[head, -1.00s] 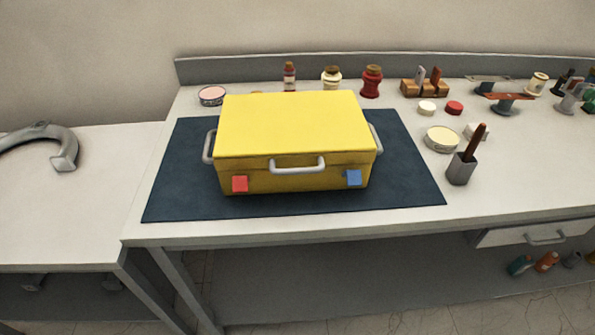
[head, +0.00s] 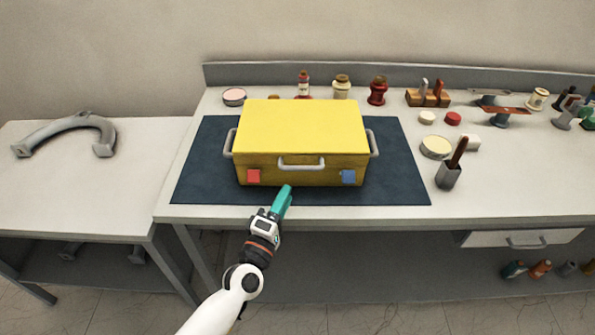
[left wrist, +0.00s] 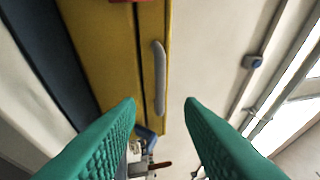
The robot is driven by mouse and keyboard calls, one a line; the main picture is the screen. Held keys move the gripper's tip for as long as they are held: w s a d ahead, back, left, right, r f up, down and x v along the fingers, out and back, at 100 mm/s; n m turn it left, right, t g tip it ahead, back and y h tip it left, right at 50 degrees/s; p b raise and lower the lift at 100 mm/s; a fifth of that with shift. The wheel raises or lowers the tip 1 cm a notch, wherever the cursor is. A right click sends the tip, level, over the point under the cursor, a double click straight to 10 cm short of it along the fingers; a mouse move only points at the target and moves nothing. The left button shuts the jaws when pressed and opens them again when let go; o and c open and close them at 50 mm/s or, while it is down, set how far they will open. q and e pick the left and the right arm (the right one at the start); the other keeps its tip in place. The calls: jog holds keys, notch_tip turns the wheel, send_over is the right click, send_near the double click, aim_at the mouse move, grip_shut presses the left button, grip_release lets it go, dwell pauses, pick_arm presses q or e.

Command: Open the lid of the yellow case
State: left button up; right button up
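The yellow case (head: 305,128) sits with its lid shut on the dark blue mat (head: 400,190). A grey handle (head: 301,164) is on its front. A red latch (head: 253,176) is at the front left and a blue latch (head: 348,176) at the front right. My left gripper (head: 285,190) is just in front of the case, below the handle, apart from it. In the left wrist view, its teal fingers (left wrist: 160,103) are spread and empty, with the handle (left wrist: 159,78) beyond, between their tips. The blue latch (left wrist: 147,137) is partly hidden by a finger. My right gripper is not in view.
Bottles and jars stand behind the case. A lower table at left carries a grey curved part (head: 65,128). The mat is clear beside the case.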

pick_arm(q)
jog(key=x, duration=0.8)
jog(key=shift+p, duration=0.35)
grip_shut()
